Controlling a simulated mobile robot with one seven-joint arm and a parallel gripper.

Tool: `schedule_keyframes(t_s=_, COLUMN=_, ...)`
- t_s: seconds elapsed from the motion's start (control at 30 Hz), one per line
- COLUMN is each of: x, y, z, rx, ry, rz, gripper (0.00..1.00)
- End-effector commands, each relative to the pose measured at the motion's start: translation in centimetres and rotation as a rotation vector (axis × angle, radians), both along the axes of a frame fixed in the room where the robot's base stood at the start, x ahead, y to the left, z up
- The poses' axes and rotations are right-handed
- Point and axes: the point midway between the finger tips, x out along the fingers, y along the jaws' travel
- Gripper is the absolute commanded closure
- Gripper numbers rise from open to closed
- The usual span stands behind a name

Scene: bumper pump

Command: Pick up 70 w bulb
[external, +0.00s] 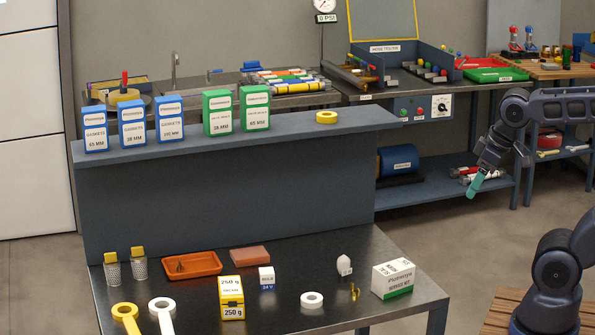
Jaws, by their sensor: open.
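A small white box (266,276) with dark print and a blue label that seems to read 24 V stands on the dark front table (270,312); its wording is too small to read fully, so I cannot tell if it is the 70 w bulb. A white rounded piece (344,263) with a small tag stands farther right on the same table, and its tag is unreadable. My gripper (475,186), with teal fingertips, hangs open and empty at the right, in the air, well apart from both and higher than the table.
A white and green box (396,279), a white tape roll (311,300), a yellow box (231,297), an orange tray (192,265) and a brown block (250,255) share the table. A raised shelf (290,124) behind holds blue and green boxes. Clear tabletop lies between the small items.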

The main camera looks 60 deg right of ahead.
Motion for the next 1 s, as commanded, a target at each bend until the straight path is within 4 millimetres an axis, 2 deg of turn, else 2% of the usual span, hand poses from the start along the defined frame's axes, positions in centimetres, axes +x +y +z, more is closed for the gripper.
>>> schedule_keyframes(t_s=0.1, x=0.0, y=0.0, z=0.0, rx=0.0, ry=0.0, rz=0.0, gripper=0.3)
schedule_keyframes(t_s=0.2, x=0.0, y=0.0, z=0.0, rx=0.0, ry=0.0, rz=0.0, gripper=0.43)
schedule_keyframes(t_s=0.57, x=0.6, y=0.0, z=0.1, rx=0.009, ry=0.007, rz=-0.02, gripper=0.43)
schedule_keyframes(t_s=0.77, x=3.9, y=-0.2, z=0.1, rx=0.064, ry=0.047, rz=-0.147, gripper=0.43)
schedule_keyframes(t_s=1.0, x=9.4, y=-0.6, z=-0.6, rx=0.142, ry=0.107, rz=-0.358, gripper=0.43)
